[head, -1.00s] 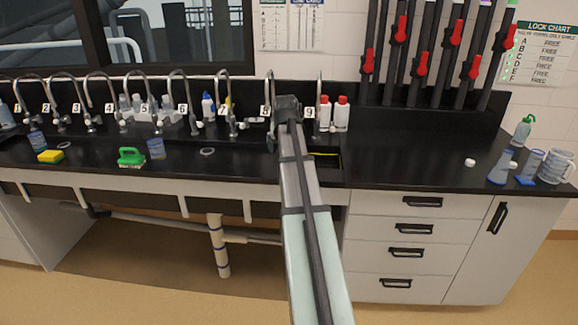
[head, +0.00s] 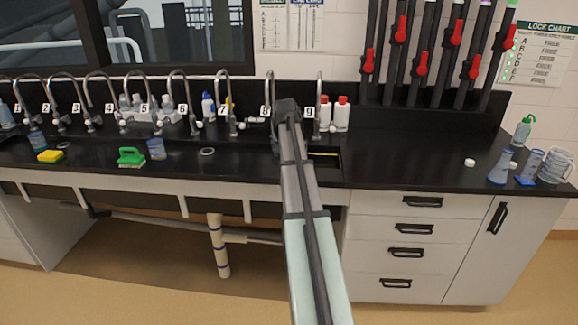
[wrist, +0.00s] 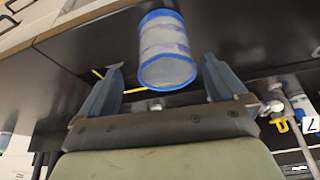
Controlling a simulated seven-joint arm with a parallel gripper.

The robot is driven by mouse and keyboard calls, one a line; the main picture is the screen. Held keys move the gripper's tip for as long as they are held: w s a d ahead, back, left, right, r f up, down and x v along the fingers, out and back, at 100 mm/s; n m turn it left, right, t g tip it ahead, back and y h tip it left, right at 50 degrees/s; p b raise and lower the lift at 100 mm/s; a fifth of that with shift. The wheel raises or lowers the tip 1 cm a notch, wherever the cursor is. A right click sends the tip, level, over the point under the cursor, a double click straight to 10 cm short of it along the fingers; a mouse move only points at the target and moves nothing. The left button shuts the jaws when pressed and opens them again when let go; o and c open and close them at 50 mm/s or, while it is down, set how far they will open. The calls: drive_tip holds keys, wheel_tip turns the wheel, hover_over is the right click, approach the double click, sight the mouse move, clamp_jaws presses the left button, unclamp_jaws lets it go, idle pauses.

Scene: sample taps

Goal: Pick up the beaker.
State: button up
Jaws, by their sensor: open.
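A clear beaker (wrist: 167,52) with blue rims shows in the wrist view, just ahead of my gripper (wrist: 163,72). Its near end reaches the gap between the two open fingertips. Dark gaps show on both sides of it, and no finger appears to touch it. In the head view my arm hides this beaker and my fingers.
The black counter (head: 410,165) carries a row of numbered taps along the back. White bottles with red caps (head: 341,113) stand behind my arm.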

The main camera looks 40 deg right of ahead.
drive_tip(key=shift+w+x, duration=0.15)
drive_tip(key=shift+x, duration=1.45)
drive_tip(key=shift+w+x, duration=0.2)
drive_tip(key=shift+x, duration=1.35)
drive_tip(key=shift+a, duration=0.15)
drive_tip(key=shift+c, duration=0.2)
drive_tip(key=c, duration=1)
drive_tip(key=shift+r, duration=0.2)
wheel_tip(320, 180, up, 10)
drive_tip(key=shift+f, duration=0.15)
